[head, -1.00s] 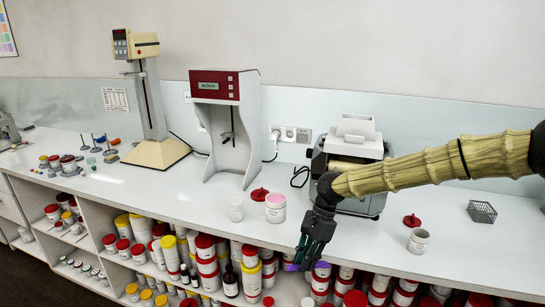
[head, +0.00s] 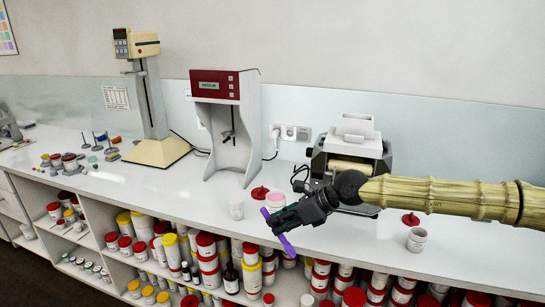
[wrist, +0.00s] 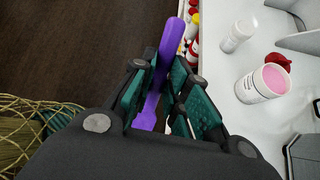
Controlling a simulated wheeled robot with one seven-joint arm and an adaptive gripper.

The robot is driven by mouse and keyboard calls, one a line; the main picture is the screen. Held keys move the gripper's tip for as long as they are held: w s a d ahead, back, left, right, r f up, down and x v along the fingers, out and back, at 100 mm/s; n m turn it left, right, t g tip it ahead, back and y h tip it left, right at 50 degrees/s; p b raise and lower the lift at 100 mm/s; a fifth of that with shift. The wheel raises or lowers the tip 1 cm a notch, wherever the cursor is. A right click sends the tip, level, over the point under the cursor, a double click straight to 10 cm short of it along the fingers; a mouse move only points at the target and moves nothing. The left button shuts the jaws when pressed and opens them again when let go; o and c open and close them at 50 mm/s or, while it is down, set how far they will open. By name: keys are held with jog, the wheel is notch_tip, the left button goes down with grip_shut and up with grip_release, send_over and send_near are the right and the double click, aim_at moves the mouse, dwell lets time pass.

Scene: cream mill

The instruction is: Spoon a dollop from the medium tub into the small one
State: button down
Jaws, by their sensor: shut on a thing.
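My gripper (head: 282,223) is shut on a purple spoon (head: 287,245), whose two ends stick out on either side of the fingers. The wrist view shows the spoon (wrist: 172,40) between the green finger pads. A white tub with pink contents (head: 277,198), the largest of the open tubs on the counter, is partly hidden behind my gripper; its open top (wrist: 268,82) shows in the wrist view. A smaller white tub (head: 236,209) stands to its left, also in the wrist view (wrist: 237,37). Another small tub (head: 417,240) stands farther right. My gripper is apart from all of them.
Red lids (head: 259,192) (head: 410,219) lie on the white counter (head: 350,245). A mixer with a red panel (head: 225,85) and a roller mill (head: 352,160) stand behind. Shelves below hold many lidded tubs (head: 206,250). The front counter is largely clear.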

aim_at(264, 210)
jog(key=shift+a+r+m+t+y, duration=0.15)
jog(key=shift+a+r+m+t, duration=0.25)
jog(key=shift+r, duration=0.4)
jog(key=shift+a+r+m+t+y, duration=0.1)
jog(key=shift+a+r+m+t, duration=0.3)
jog(key=shift+r, duration=0.35)
jog(key=shift+a+r+m+t+y, duration=0.15)
jog(key=shift+a+r+m+t, duration=0.15)
jog(key=shift+r+t, duration=0.35)
jog(key=shift+a+r, duration=0.1)
jog(key=shift+r, duration=0.1)
jog(key=shift+r, duration=0.15)
jog(key=shift+r, duration=0.2)
